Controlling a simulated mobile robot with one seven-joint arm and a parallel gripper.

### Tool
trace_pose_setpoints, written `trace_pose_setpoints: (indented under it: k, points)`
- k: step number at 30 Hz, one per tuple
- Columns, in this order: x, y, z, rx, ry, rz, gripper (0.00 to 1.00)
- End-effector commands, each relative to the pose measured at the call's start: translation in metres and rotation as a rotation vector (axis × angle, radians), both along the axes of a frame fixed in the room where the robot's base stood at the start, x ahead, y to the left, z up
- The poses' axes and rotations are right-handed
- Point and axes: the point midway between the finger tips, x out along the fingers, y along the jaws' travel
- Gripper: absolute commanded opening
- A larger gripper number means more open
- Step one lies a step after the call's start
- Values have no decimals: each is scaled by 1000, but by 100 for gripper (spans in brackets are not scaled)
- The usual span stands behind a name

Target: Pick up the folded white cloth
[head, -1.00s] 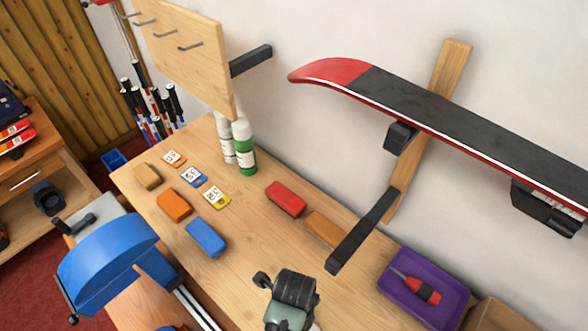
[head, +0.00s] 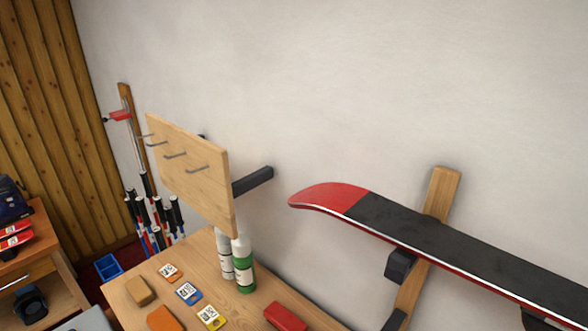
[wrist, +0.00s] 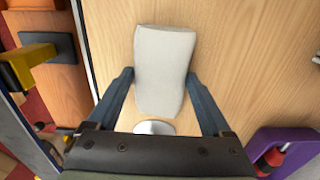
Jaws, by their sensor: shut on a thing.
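The folded white cloth (wrist: 163,50) shows in the wrist view as a pale, rounded rectangle over the wooden bench top (wrist: 245,50). My gripper (wrist: 160,77) has one blue-grey finger on each side of the cloth and is shut on it. Whether the cloth touches the bench or hangs above it, I cannot tell. A small white oval (wrist: 154,127) shows below the cloth, partly hidden by my gripper's body. In the head view now, neither the cloth nor my gripper is in sight.
A purple tray (wrist: 264,143) lies at the lower right in the wrist view. In the head view, bottles (head: 244,270) stand by the wall, near a red block (head: 285,316).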

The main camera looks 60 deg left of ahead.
Motion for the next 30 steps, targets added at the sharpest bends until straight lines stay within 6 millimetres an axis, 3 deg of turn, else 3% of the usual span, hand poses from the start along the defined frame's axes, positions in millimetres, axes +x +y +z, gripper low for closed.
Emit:
trace_pose_setpoints:
  k: [5,21,30]
  points:
    - [1,1,9,2,-3,0,22]
    - [1,0,93,1,-2,-1,22]
    - [0,0,100,0,0,0,22]
